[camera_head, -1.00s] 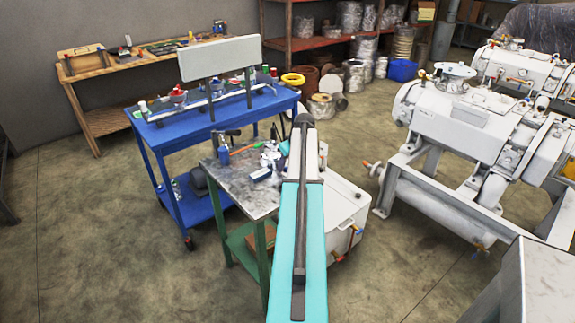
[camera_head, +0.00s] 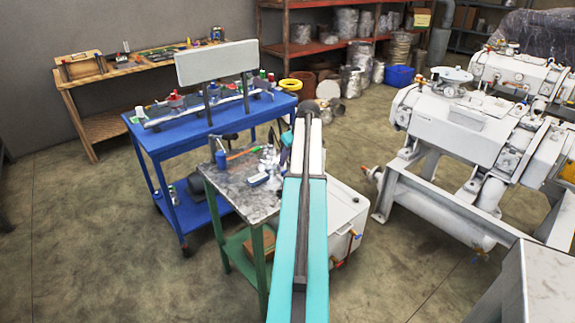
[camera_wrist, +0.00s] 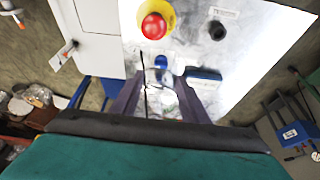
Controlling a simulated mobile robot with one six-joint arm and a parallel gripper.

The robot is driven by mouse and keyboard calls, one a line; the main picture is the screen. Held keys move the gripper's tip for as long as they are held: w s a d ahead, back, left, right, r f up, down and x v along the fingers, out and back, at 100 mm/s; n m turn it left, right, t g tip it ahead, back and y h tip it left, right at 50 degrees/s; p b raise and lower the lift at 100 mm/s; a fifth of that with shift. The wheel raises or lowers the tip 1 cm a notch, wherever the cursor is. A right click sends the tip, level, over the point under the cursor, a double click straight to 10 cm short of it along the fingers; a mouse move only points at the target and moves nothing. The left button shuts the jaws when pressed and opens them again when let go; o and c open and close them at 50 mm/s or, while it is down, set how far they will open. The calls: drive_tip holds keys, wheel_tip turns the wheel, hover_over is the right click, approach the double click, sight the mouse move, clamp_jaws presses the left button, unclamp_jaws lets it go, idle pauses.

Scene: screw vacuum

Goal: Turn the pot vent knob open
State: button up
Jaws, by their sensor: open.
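In the wrist view my gripper (camera_wrist: 158,82) is open, its two dark fingers spread over a pale metal surface. Between the fingertips is a blue knob-like part (camera_wrist: 160,62); I see no clear contact. A black round knob (camera_wrist: 216,30) sits on the surface to the right, and a red button in a yellow ring (camera_wrist: 154,25) lies beyond. A white box (camera_wrist: 90,38) with a small orange-handled valve (camera_wrist: 63,55) is at the left. I cannot tell which part is the pot vent knob. In the head view my arm hides the gripper and its surroundings.
In the head view a green-legged metal table (camera_head: 237,203) stands left of my arm, with a blue cart (camera_head: 160,143) behind it. A white box (camera_head: 343,215) is just right of the arm. A large pump machine (camera_head: 455,115) stands farther right. Open floor lies in front.

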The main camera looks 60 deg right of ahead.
drive_tip(key=v, duration=0.6)
drive_tip(key=shift+r+b, duration=0.15)
drive_tip(key=shift+b, duration=0.3)
drive_tip(key=shift+r, duration=0.15)
